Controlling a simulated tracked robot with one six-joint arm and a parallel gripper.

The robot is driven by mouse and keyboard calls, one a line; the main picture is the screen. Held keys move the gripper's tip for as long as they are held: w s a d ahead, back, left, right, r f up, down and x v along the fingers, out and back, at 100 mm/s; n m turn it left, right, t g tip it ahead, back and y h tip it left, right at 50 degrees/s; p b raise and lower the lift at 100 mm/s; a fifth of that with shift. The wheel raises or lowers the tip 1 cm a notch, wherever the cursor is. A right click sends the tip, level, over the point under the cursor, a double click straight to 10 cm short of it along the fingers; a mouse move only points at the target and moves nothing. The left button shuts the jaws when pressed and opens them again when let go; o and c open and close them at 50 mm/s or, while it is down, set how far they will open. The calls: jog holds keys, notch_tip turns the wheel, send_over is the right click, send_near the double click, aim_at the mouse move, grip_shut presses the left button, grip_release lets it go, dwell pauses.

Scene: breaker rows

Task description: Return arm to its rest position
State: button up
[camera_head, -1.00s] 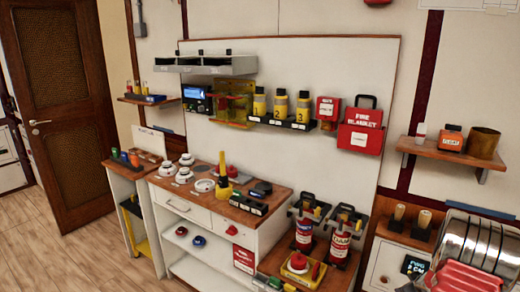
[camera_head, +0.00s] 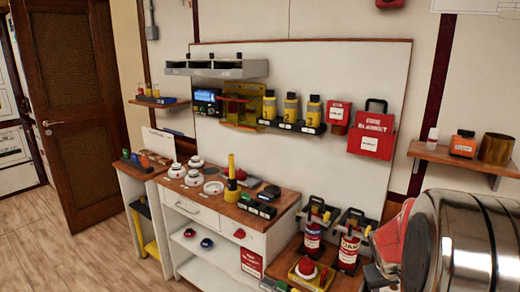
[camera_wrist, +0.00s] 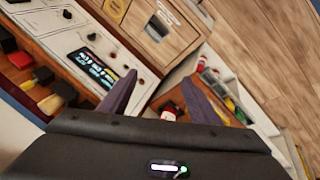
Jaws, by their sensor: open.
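My gripper (camera_wrist: 160,98) shows in the wrist view as two dark fingers spread apart, with nothing between their tips. Behind the fingers is the dark gripper body with a small lit indicator. In the head view the polished metal part of my arm fills the lower right; the fingers cannot be made out there. In the wrist view the fingers lie in front of a white panel with a lit display (camera_wrist: 93,68) and a wooden ledge. I cannot tell how far the fingers are from these surfaces.
A wood-topped cabinet (camera_head: 190,225) with detectors stands at centre left. Two fire extinguishers (camera_head: 313,240) stand at its right. A wall board carries yellow bottles (camera_head: 291,107) and a fire blanket box (camera_head: 372,134). A wooden shelf (camera_head: 450,157) is above my arm. Floor (camera_head: 90,250) is clear at left.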

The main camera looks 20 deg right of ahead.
jog(key=s+a+r+n+t+y, duration=0.1)
jog(key=s+a+r, duration=0.2)
jog(key=a, duration=0.9)
jog(key=s+a+r+n+t+y, duration=0.1)
jog(key=s+a+r+y, duration=0.1)
jog(key=a+r, duration=0.5)
jog(key=s+a+r+n+t+y, duration=0.1)
jog(key=s+a+r+n+t, duration=0.1)
jog(key=a, duration=1.5)
notch_tip(320, 180, up, 3)
jog(key=shift+s+a+f+y, duration=0.15)
jog(key=shift+s+y, duration=0.25)
jog(key=shift+s, duration=0.4)
